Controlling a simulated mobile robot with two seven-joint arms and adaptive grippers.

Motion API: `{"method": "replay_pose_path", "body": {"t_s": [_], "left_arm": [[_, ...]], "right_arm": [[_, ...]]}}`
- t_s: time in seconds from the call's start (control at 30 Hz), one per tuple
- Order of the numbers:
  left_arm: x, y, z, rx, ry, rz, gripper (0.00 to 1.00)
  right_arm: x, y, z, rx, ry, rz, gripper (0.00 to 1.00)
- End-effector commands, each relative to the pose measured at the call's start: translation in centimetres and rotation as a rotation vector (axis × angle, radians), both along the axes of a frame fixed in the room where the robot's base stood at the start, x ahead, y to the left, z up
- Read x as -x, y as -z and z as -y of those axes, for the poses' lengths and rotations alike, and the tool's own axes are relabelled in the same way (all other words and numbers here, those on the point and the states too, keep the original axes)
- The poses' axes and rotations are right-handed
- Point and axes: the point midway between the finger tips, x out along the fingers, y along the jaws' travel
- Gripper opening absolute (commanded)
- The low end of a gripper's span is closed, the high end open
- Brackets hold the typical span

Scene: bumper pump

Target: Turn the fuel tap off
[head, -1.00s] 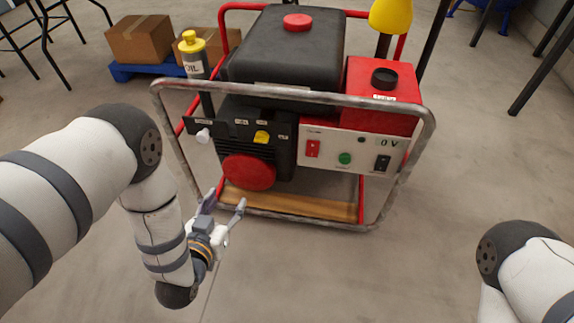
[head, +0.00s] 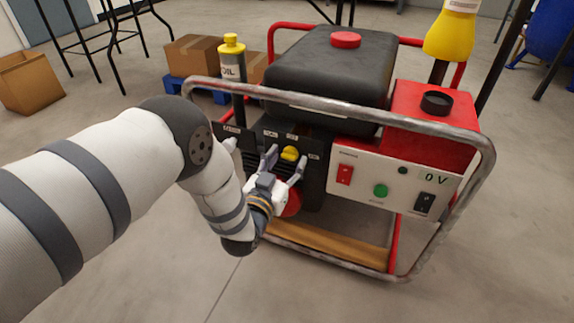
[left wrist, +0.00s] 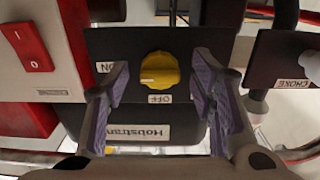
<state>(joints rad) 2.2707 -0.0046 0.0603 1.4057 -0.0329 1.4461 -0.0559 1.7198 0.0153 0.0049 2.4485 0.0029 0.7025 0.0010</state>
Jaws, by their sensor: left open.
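The fuel tap is a yellow knob (head: 290,153) on the dark front panel of the generator. It also shows in the left wrist view (left wrist: 159,70), with an ON label (left wrist: 104,67) to its left and an OFF label (left wrist: 160,98) just below it. Which way its pointer faces is unclear. My left gripper (head: 283,166) is open in front of the knob. In the left wrist view the open fingers (left wrist: 161,82) stand on either side of the knob, with gaps visible between. My right gripper is out of view.
The generator's tubular frame (head: 350,114) surrounds the machine. A choke knob (left wrist: 311,66) sits right of the tap in the wrist view. A red rocker switch (left wrist: 25,47) is at the left. An oil bottle (head: 232,70) stands behind. The floor in front is clear.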

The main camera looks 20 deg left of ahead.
Motion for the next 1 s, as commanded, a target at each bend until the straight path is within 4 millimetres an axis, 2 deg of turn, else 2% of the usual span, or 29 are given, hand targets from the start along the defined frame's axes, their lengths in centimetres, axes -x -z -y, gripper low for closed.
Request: {"method": "replay_pose_path", "body": {"t_s": [0.2,0.27,0.4,0.43,0.77,1.0], "left_arm": [[-0.08,-0.10,0.00,0.000,0.000,0.000,0.51],[-0.07,-0.09,0.00,0.000,0.000,0.000,0.40],[-0.05,-0.07,0.00,0.000,0.000,0.000,0.08],[-0.05,-0.06,0.00,0.000,0.000,0.000,0.03],[-0.02,-0.09,-0.05,0.034,-0.001,-0.001,0.03],[0.00,-0.17,-0.07,0.179,-0.002,-0.006,0.03]], "right_arm": [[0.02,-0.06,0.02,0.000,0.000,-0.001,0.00],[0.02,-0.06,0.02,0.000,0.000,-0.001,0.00],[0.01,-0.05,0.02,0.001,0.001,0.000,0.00],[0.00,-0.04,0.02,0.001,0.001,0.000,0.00],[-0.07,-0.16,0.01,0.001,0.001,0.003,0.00],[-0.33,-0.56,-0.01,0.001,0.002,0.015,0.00]]}}
